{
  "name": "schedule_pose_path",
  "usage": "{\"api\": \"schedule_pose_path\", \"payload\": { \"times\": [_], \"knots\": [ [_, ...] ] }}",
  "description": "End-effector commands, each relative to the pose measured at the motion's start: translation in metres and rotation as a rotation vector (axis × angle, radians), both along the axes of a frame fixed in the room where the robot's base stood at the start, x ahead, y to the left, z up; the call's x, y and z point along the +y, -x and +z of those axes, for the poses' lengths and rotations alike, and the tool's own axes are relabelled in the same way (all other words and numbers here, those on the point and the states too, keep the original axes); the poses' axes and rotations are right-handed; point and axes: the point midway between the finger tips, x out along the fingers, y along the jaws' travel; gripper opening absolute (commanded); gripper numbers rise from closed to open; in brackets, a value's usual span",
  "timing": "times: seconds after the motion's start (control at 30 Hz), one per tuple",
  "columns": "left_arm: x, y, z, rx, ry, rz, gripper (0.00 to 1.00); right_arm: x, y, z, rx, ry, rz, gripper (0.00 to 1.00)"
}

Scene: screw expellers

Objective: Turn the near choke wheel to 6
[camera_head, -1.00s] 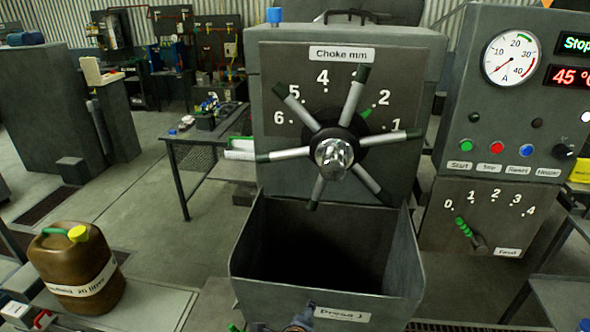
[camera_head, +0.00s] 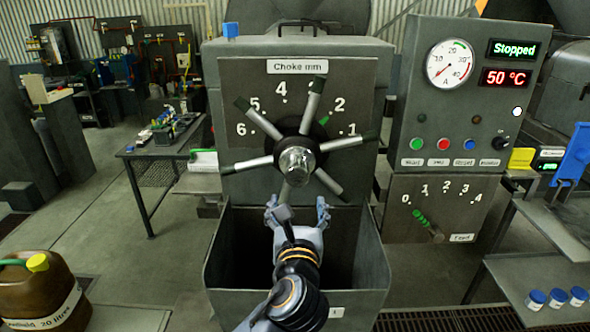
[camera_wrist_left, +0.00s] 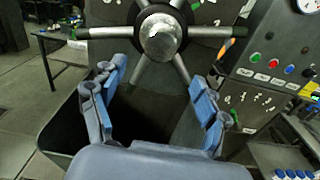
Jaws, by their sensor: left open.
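The choke wheel (camera_head: 297,162) is a spoked handwheel with a shiny hub and dark-tipped bars, on a grey plate marked "Choke mm" with numbers 1 to 6 in an arc. A small green pointer shows partly behind the wheel, near the 2 to 3 side. My left gripper (camera_head: 297,206) is open and empty, below the hub and in front of the lower spokes, above the hopper mouth. In the left wrist view the open fingers (camera_wrist_left: 158,85) with blue pads spread below the wheel hub (camera_wrist_left: 160,38), apart from it. My right gripper is not in view.
An open hopper (camera_head: 225,290) juts out below the wheel. To the right, a control panel (camera_head: 455,110) reads "Stopped" and 50 °C, with a feed lever (camera_head: 428,226) beneath. A jerrycan (camera_head: 40,290) stands at left. A bench with blue-capped jars (camera_head: 557,297) is at lower right.

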Motion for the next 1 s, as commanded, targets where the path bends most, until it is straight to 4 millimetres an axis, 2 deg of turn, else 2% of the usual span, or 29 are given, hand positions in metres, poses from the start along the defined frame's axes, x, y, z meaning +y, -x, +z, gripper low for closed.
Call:
{"api": "schedule_pose_path", "payload": {
  "times": [0.17,0.6,0.8,1.0],
  "knots": [
    [0.0,-0.019,0.004,-0.003,-0.011,0.003,0.75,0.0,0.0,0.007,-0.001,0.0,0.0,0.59],
    [0.001,-0.108,0.003,0.0,-0.007,0.002,0.75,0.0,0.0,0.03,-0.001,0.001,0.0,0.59],
    [0.001,-0.13,0.002,-0.001,-0.007,0.002,0.75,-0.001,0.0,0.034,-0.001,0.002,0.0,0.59],
    [0.001,-0.136,0.001,-0.001,-0.005,0.0,0.75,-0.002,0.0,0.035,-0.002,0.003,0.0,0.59]
  ]
}}
